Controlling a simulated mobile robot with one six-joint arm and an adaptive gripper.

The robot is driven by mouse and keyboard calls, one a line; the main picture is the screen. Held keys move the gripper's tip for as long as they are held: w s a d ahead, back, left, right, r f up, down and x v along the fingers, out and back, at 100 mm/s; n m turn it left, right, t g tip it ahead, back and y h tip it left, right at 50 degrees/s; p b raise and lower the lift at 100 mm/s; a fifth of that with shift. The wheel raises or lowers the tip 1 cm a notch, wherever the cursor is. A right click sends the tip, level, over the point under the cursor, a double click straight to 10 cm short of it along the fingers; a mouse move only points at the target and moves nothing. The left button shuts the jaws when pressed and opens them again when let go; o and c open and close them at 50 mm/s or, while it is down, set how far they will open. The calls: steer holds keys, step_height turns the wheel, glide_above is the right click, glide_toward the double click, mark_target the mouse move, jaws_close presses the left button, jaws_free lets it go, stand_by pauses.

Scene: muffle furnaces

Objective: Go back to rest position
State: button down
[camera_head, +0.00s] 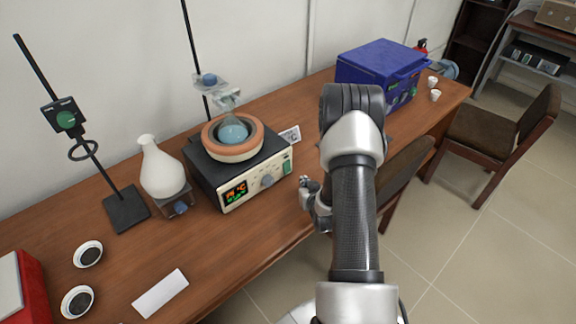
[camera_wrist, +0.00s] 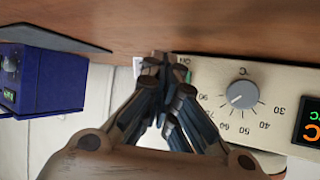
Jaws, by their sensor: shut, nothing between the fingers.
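My gripper (camera_wrist: 163,100) is shut and empty in the wrist view, with its fingertips together just beside the front panel of a heating device. In the head view my gripper (camera_head: 308,190) shows small at the table's front edge, partly hidden by my arm. The heating device (camera_head: 222,190) is a dark box with a cream front, a lit display and a knob. Its knob (camera_wrist: 242,94) and temperature scale fill the right of the wrist view. On top of the device sits an orange-rimmed bowl (camera_head: 219,152) with a blue round flask in it.
A blue furnace (camera_head: 365,62) stands at the table's far end, near small white crucibles (camera_head: 434,95). A white flask (camera_head: 158,165) and a stand (camera_head: 126,209) are to the left. Chairs (camera_head: 497,140) stand right of the wooden table (camera_head: 228,245). Floor between is open.

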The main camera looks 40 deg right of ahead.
stand_by(0.4)
steer(key=w+a+r+n+g, duration=0.1)
steer(key=w+a+r, duration=0.1)
steer(key=r, duration=0.4)
steer(key=w+a+r+n, duration=0.1)
steer(key=w+a+r, duration=0.15)
steer(key=r, duration=0.25)
steer(key=s+a+r+n+g+y, duration=0.15)
steer(key=s+a+r, duration=0.35)
steer(key=a+r, duration=0.7)
steer(key=s+a+r+g+y, duration=0.1)
steer(key=s+a+r, duration=0.2)
steer(key=s, duration=0.5)
steer(key=s+a+r+n+g+y, duration=0.1)
steer(key=s+a+r, duration=0.2)
steer(key=s+a, duration=0.3)
steer(key=s+a+r+n+g+y, duration=0.1)
steer(key=s+a, duration=0.4)
steer(key=s, duration=0.5)
step_height(320, 180, up, 3)
steer(key=shift+s+f+g, duration=0.1)
steer(key=shift+s+g, duration=0.2)
steer(key=shift+g, duration=0.15)
steer(key=shift+a, duration=0.1)
